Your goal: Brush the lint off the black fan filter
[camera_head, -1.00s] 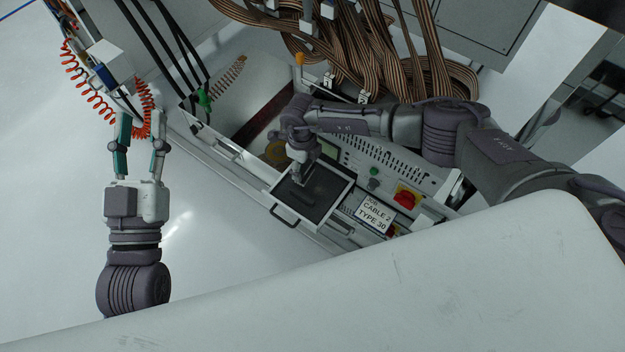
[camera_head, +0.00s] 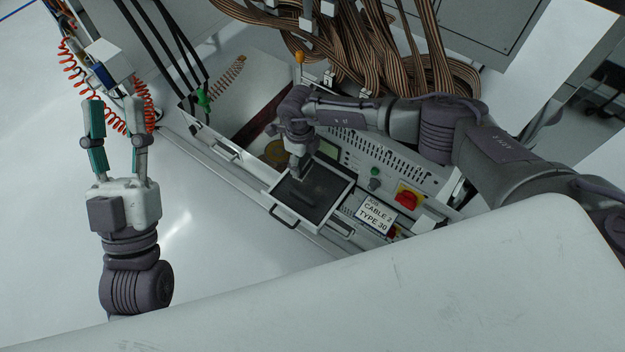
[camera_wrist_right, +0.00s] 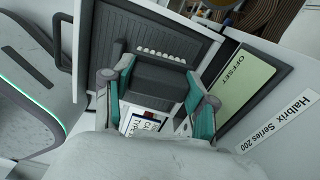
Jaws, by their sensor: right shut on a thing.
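The black fan filter (camera_head: 325,183) lies in a light-framed panel with a handle on the machine front. In the right wrist view its ridged dark face (camera_wrist_right: 125,27) fills the upper middle. My right gripper (camera_head: 297,178) is over the filter's upper left part. In the right wrist view its teal fingers (camera_wrist_right: 156,72) are shut on a dark block-shaped brush (camera_wrist_right: 155,85) with a row of pale bristle tufts at the filter face. I cannot tell whether the bristles touch. No lint can be made out clearly. My left gripper (camera_head: 114,102) is open and empty, away from the filter.
Orange coiled cables (camera_head: 72,75) hang behind my left gripper. A control panel with a red switch (camera_head: 407,199) and a "CABLE 2 TYPE 30" label (camera_head: 375,214) is right of the filter. Brown ribbon cables (camera_head: 350,50) crowd the back. A small display (camera_wrist_right: 239,82) sits beside the filter.

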